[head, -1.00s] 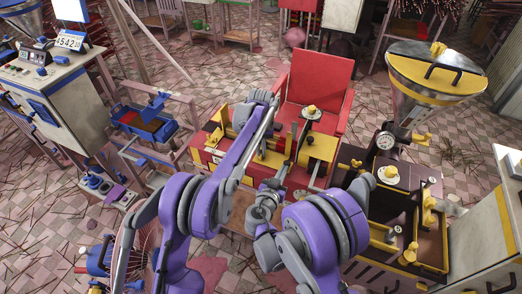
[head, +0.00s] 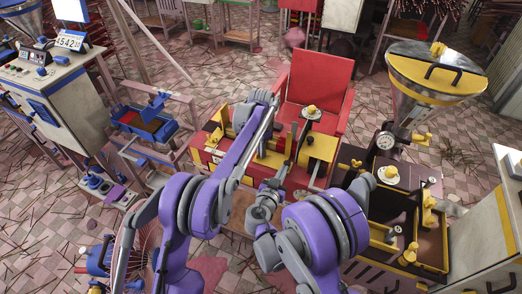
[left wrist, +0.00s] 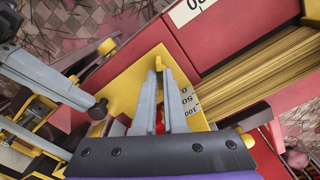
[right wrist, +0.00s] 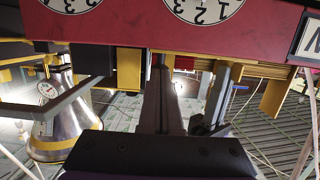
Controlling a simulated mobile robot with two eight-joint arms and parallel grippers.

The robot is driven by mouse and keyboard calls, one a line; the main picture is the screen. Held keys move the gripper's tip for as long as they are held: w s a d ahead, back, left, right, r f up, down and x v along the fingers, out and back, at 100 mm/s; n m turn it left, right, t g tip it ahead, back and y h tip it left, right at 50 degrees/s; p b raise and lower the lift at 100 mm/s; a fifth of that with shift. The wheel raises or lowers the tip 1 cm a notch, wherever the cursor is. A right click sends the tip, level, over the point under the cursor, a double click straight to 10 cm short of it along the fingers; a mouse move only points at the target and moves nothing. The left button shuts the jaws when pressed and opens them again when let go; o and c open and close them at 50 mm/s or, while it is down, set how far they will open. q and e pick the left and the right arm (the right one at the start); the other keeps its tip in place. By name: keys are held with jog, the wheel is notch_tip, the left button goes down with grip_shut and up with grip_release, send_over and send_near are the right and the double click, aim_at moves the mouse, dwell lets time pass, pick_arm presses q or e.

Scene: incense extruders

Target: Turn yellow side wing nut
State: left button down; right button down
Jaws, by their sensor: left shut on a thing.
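My left gripper (left wrist: 158,74) shows in the left wrist view, its two grey fingers close together over a yellow plate (left wrist: 125,82) on the red machine. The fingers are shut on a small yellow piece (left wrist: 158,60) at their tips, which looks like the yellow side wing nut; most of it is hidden. A bit of red shows between the finger bases. My right gripper (right wrist: 188,75) is open, with a gap between its fingers, below the red panel (right wrist: 110,25) in the right wrist view. I see nothing held there. In the head view, my arms hide both gripper tips.
A red chair-like back (head: 315,75) stands behind the machine. A steel hopper with a yellow rim (head: 428,105) and yellow-trimmed boxes stand at the right. A blue-trimmed cabinet (head: 50,100) is at the left. Sticks lie scattered on the tiled floor.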

pick_arm(q)
jog(key=shift+m, duration=1.1)
jog(key=c, duration=1)
grip_release()
notch_tip(320, 180, up, 12)
jog(key=shift+r, duration=0.1)
